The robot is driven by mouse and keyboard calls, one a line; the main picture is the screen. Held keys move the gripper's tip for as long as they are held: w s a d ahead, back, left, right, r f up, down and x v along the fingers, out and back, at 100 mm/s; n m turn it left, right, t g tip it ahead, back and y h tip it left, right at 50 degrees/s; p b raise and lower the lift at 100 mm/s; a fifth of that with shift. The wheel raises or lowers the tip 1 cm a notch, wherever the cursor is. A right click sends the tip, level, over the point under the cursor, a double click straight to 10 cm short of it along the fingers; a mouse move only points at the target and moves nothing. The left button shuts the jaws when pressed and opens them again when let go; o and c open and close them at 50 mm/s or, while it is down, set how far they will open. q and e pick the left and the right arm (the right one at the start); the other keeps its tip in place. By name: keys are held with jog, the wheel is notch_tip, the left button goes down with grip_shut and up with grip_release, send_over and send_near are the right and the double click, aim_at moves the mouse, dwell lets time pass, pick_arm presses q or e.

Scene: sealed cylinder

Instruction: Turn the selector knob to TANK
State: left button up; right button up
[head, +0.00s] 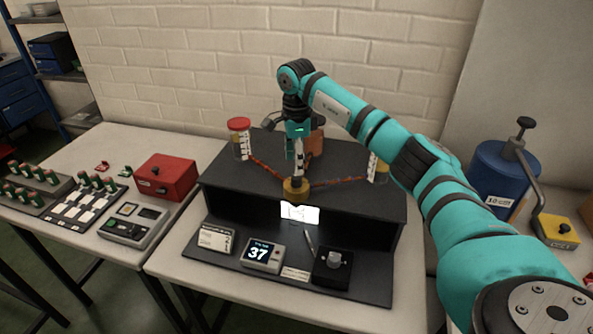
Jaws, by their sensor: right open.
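I cannot read the word TANK anywhere, so which part is the selector knob is not certain. A brass round fitting (295,189) stands at the front middle of the dark raised shelf, with reddish hoses running to it from both sides. A black box with a grey knob (334,258) sits on the lower front ledge. My right gripper (298,172) points down just above and behind the brass fitting; it is open, though its fingers look small and narrow here. Whether it touches the fitting cannot be told. My left gripper is out of view.
A red-lidded jar (239,138) stands on the shelf's left; another jar (378,168) is partly behind my arm. A display reading 37 (263,254) and cards lie on the ledge. A red box (166,177) stands left, a blue tank (497,178) right.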

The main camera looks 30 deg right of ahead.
aim_at(296, 177)
jog(key=shift+f+p, duration=0.5)
jog(key=shift+f, duration=2.1)
grip_shut()
